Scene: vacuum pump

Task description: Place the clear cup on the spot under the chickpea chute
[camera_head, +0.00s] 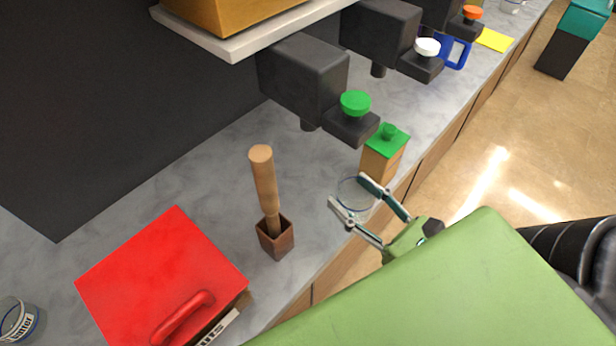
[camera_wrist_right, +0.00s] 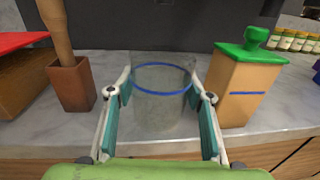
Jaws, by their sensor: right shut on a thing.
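The clear cup (camera_head: 355,193) is a see-through cylinder with a blue ring, over the grey counter near its front edge. It also shows in the right wrist view (camera_wrist_right: 164,95), upright between the fingers. My right gripper (camera_head: 358,202) is shut on the cup from the front, one finger on each side; it shows in the right wrist view too (camera_wrist_right: 160,118). Whether the cup touches the counter is hard to tell. Black dispensers with a green knob (camera_head: 355,103), a white knob (camera_head: 427,46) and an orange knob (camera_head: 472,12) hang behind; no label says which is the chickpea chute. My left gripper is out of view.
A wooden box with a green lid (camera_head: 386,150) stands close to the right of the cup. A pestle (camera_head: 265,185) in a brown mortar (camera_head: 276,243) and a red-lidded box (camera_head: 160,270) stand left. A blue-handled item (camera_head: 455,50) and yellow sheet (camera_head: 495,40) lie farther back.

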